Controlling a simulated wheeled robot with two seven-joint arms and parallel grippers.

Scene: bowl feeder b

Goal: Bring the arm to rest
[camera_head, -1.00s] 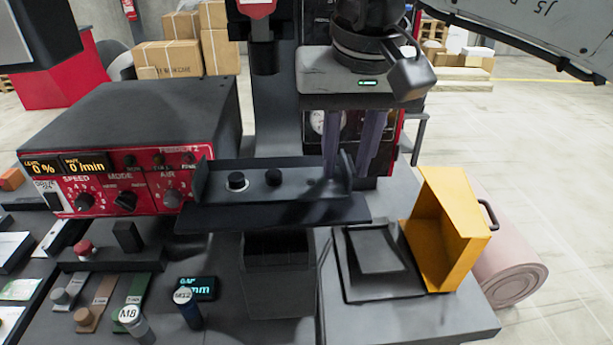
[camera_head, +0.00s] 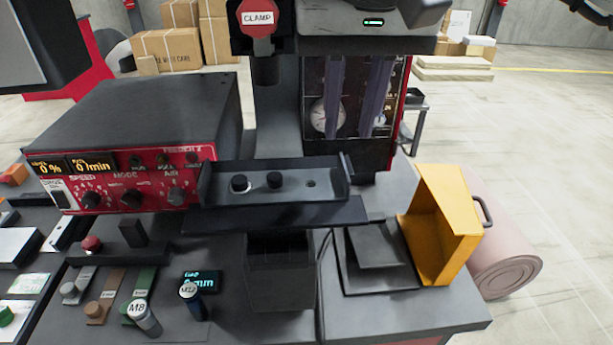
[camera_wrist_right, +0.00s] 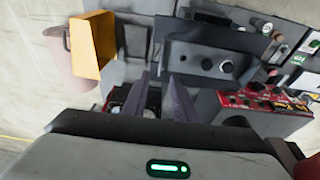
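My right gripper (camera_head: 356,122) is at the top of the head view, its body cut off by the upper edge. Its two purple-grey fingers point down, apart, with nothing between them. They hang in front of the gauge cabinet, above and behind the dark tray (camera_head: 325,190). In the right wrist view the open fingers (camera_wrist_right: 158,88) show in front of the same tray (camera_wrist_right: 240,50), also with nothing held. My left gripper is not in view.
A red-fronted control box (camera_head: 125,185) stands left of the tray. A yellow bin (camera_head: 450,240) stands at the right. Labelled cylinders M8 (camera_head: 145,318) and M12 (camera_head: 193,300) stand at the front. A red CLAMP-labelled part (camera_head: 257,20) is left of the gripper.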

